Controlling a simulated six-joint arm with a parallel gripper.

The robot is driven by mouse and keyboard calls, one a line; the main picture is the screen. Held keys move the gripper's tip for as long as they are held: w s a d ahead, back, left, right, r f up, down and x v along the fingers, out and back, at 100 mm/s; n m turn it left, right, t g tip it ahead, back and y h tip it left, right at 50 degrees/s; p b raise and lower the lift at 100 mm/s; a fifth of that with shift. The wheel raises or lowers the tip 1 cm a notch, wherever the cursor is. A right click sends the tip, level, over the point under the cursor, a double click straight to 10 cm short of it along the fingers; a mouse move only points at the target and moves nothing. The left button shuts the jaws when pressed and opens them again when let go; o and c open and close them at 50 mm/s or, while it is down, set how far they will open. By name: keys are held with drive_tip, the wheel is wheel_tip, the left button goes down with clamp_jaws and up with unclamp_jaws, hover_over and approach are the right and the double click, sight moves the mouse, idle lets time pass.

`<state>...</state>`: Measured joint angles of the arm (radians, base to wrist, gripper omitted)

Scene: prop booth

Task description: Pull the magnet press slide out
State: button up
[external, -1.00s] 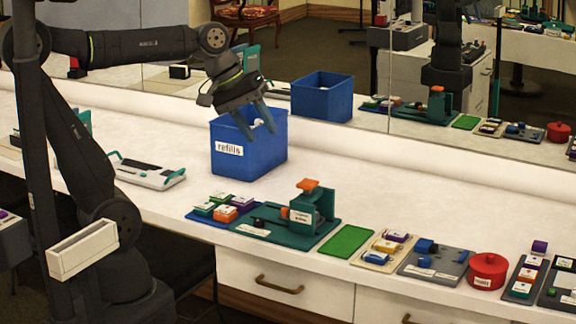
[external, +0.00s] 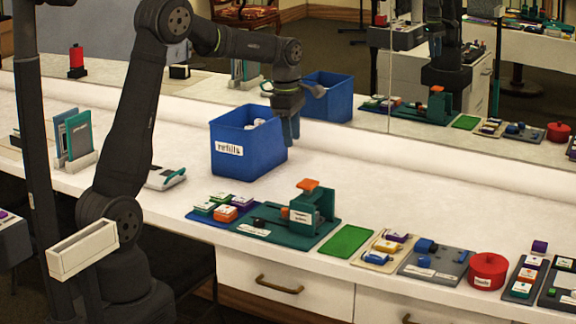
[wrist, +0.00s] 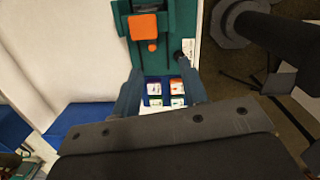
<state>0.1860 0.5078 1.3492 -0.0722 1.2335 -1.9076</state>
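The magnet press is a teal stand (external: 312,210) with an orange top (external: 308,184), on a teal base plate on the counter. A low slide part with a dark knob (external: 258,222) lies at its left side and appears to be in the press; how far in, I cannot tell. In the wrist view the press (wrist: 180,30) is at the top, with its orange top (wrist: 146,26). My gripper (external: 291,138) points down in the air, near the refills bin's right side and apart from the press. In the wrist view its fingers (wrist: 160,95) are spread and empty.
The blue refills bin (external: 235,160) stands behind the press. A blue tray of small blocks (external: 196,216) adjoins the press at left, and a green mat (external: 346,241) lies at right. Further right are block trays and a red round container (external: 487,270). The counter between bin and press is clear.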

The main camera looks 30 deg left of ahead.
sight(285, 209)
drive_tip(key=w+a+f+n, duration=0.3)
drive_tip(key=w+a+f, duration=0.1)
drive_tip(key=f, duration=0.1)
drive_tip(key=shift+g+y, duration=0.3)
drive_tip(key=shift+y, duration=0.1)
wheel_tip(285, 209, down, 17)
drive_tip(key=shift+s+f, duration=0.15)
drive_tip(key=shift+c, duration=0.4)
clamp_jaws()
